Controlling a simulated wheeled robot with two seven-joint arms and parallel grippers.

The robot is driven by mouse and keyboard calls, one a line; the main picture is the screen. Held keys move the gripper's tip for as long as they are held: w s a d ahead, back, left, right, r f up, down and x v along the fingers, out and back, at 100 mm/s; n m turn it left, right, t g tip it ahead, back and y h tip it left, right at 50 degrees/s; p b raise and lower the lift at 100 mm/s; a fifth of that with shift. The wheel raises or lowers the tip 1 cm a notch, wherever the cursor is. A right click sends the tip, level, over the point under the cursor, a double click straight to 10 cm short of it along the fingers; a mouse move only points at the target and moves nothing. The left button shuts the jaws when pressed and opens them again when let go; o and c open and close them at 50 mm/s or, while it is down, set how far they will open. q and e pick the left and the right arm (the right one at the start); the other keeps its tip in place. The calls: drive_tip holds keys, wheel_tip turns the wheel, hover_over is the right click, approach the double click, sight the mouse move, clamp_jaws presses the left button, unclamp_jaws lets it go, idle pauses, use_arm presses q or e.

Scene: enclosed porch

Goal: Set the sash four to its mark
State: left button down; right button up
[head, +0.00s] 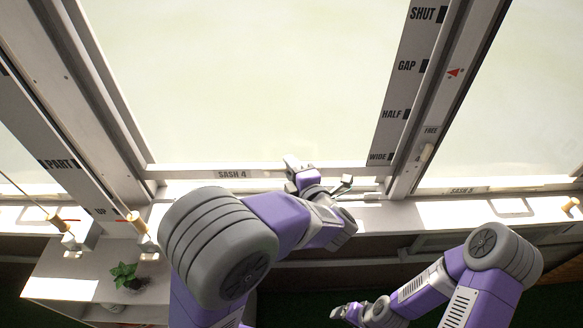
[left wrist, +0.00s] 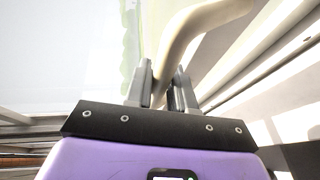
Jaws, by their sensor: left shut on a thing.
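Sash 4 is the large glazed sash in the middle of the head view; its label is on the bottom rail (head: 190,174). A scale strip (head: 397,90) on its right reads SHUT, GAP, HALF and WIDE, with a black block beside each word. The bottom rail lies a little below WIDE in the picture. My left gripper (head: 305,178) is at this rail, right of the label. In the left wrist view, its fingers (left wrist: 164,88) are shut on a curved cream handle (left wrist: 185,32). My right gripper (head: 345,311) is low, away from the sash; its jaws are unclear.
A red arrowhead (head: 455,72) is on the right post, roughly level with GAP in the picture. Below it are a FREE label and a small pale knob (head: 427,152). Sash 5 (head: 490,184) is at right. A PART/UP strip, cords with wooden knobs and a potted plant (head: 125,276) are at left.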

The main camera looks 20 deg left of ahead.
use_arm(q)
drive_tip(key=c, duration=1.1)
unclamp_jaws()
drive_tip(key=shift+f, duration=0.1)
drive_tip(key=shift+o, duration=0.2)
drive_tip(key=shift+s+d, duration=0.1)
drive_tip(key=p+v, duration=0.1)
drive_tip(key=v, duration=0.6)
drive_tip(key=shift+s, duration=0.15)
drive_tip(key=shift+d, duration=0.15)
